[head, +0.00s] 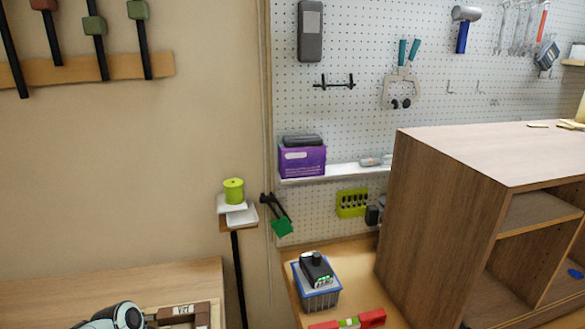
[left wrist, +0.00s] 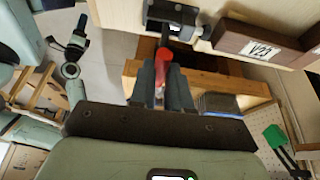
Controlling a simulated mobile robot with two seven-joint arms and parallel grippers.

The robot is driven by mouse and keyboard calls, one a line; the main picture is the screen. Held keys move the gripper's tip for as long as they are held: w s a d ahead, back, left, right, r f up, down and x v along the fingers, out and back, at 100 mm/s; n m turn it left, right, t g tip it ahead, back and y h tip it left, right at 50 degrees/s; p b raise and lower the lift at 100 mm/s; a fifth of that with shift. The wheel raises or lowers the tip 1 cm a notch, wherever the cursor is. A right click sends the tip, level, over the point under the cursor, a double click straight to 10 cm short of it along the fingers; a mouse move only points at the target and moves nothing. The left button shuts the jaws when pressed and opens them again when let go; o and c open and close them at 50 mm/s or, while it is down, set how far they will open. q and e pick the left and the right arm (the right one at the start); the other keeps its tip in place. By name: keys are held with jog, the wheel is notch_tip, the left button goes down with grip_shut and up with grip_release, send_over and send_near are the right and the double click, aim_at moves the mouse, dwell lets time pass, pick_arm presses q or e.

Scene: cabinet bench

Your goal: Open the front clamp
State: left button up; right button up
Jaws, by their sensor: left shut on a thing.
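In the left wrist view, my left gripper (left wrist: 162,68) has its two grey fingers closed around the red handle (left wrist: 163,62) of the front clamp. In the head view, part of my left arm (head: 118,316) shows at the bottom edge, next to the dark clamp top and the labelled block (head: 184,311). The handle and fingers are out of that view. A distant arm part at the left of the wrist view may be my right arm; its fingers are not clear.
A wooden cabinet (head: 440,220) stands at the right. A blue basket (head: 318,299) with a black device and a red level (head: 372,318) lie on the bench. A green spool (head: 234,190) stands on a small shelf. Tools hang on the pegboard (head: 350,60).

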pick_arm(q)
jog(key=o, duration=0.7)
jog(key=shift+w, duration=0.2)
pick_arm(e)
jog(key=shift+r, duration=0.1)
pick_arm(q)
jog(key=shift+r+p, duration=0.6)
jog(key=shift+r, duration=0.55)
jog(key=shift+r+p, duration=1.3)
jog(key=shift+r, duration=1.1)
pick_arm(e)
jog(key=w+r, duration=0.2)
jog(key=r, duration=0.1)
jog(key=w+r, duration=0.1)
jog(key=shift+r, duration=0.25)
pick_arm(q)
jog(key=shift+s, duration=0.1)
pick_arm(e)
jog(key=shift+s, duration=0.1)
